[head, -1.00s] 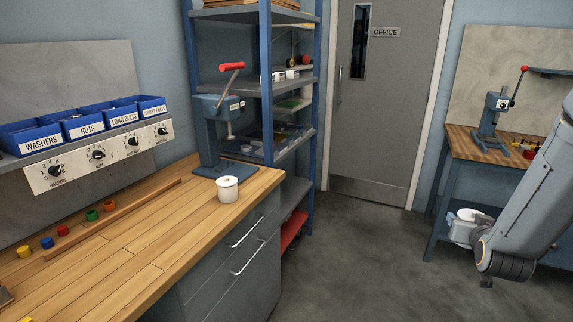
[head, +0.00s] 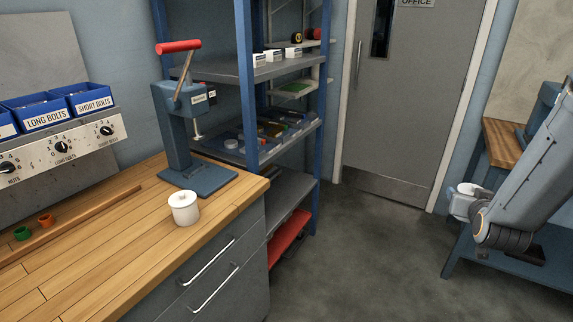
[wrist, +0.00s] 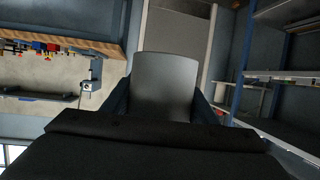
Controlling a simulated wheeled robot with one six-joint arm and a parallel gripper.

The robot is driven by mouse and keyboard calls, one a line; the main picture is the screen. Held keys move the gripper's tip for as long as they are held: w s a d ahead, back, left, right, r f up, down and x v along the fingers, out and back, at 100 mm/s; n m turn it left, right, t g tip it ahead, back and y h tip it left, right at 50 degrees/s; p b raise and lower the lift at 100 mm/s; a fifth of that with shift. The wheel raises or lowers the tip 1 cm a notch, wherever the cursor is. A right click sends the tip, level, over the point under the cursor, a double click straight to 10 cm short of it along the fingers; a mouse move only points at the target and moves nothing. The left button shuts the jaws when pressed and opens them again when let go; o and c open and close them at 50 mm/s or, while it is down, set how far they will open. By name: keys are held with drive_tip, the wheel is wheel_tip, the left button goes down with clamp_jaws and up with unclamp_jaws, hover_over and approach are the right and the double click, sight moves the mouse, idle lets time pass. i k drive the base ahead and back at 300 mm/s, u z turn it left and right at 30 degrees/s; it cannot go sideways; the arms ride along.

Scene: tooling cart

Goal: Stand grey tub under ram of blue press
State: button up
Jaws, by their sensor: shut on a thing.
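My gripper (head: 464,205) is shut on the grey tub (wrist: 165,85), which fills the space between the fingers in the wrist view. In the head view only the tub's pale top (head: 470,188) shows; the gripper hides the rest. My gripper is at the right, over the floor and far from the left bench. A blue press (head: 178,130) with a red-ended lever stands at the far end of that bench. Its ram (head: 197,130) hangs above its flat base (head: 205,180), which looks bare. A white lidded tub (head: 184,210) stands on the bench in front of the base.
A blue-framed shelf rack (head: 245,100) stands just beyond the left bench (head: 110,255). A second bench (head: 503,142) is at the right, with another press (head: 545,100) partly behind my arm. Small coloured pieces (head: 45,220) sit at the left. The middle floor (head: 350,260) is clear.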

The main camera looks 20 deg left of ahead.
sight(205, 177)
drive_tip(key=u, duration=0.5)
drive_tip(key=i, duration=0.7)
drive_tip(key=u, duration=1.2)
drive_tip(key=i, duration=0.45)
drive_tip(key=u, duration=0.45)
